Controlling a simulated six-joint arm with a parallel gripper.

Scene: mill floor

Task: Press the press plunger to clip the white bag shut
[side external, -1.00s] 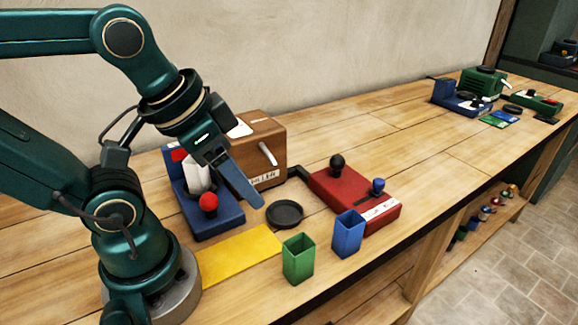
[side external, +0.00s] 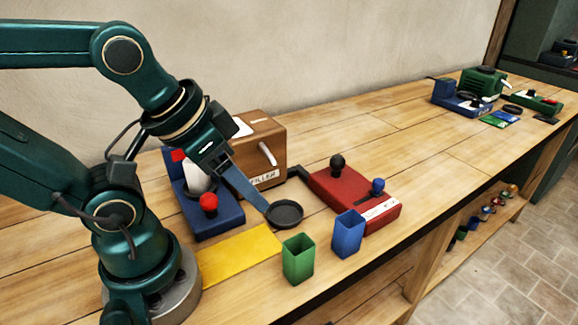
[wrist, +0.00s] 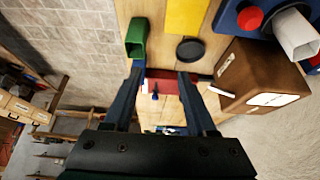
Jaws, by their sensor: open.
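A blue press base (side external: 221,221) stands beside my arm, with a red ball knob (side external: 208,202) at its front and a red part (side external: 178,155) at its back. The white bag (side external: 198,180) stands upright in it, partly hidden by my wrist in the side view. In the wrist view the white bag (wrist: 297,35), red knob (wrist: 249,17) and blue base (wrist: 228,18) show at the top right. My gripper (side external: 264,206) is empty above the bench, to the right of the knob. The wrist view shows its two fingers (wrist: 162,75) apart.
A brown box (side external: 268,137) with a lever stands behind. A black dish (side external: 284,213), a yellow mat (side external: 238,255), green (side external: 298,260) and blue (side external: 348,234) cups, and a red base (side external: 355,200) with black and blue knobs are near.

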